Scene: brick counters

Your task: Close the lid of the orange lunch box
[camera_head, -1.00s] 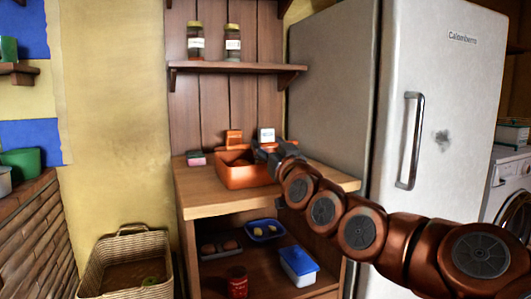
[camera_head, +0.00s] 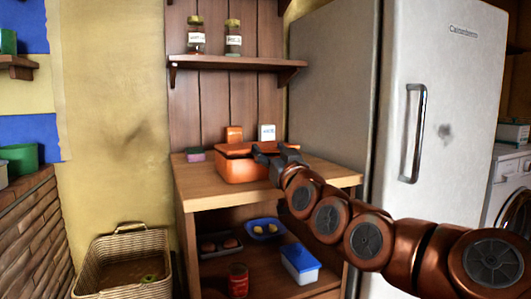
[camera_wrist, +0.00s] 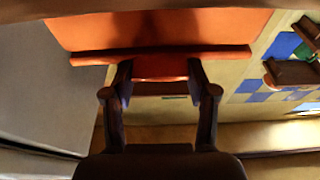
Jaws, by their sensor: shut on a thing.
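The orange lunch box (camera_head: 240,172) stands on the wooden counter. Its lid (camera_head: 235,149) lies low over the box, slightly tilted, with a dark gap showing beneath it. My gripper (camera_head: 264,155) is at the box's right side, by the lid's edge. In the wrist view the orange lid (camera_wrist: 160,30) fills the top, with a raised rim across it. There my gripper (camera_wrist: 159,72) is shut on a short orange tab at the lid's edge, one finger on each side. The inside of the box is hidden.
A pink and dark sponge (camera_head: 195,154) lies left of the box. An orange container (camera_head: 234,134) and a white box (camera_head: 267,132) stand behind it. The fridge (camera_head: 450,100) is close on the right. The counter's front (camera_head: 225,197) is clear.

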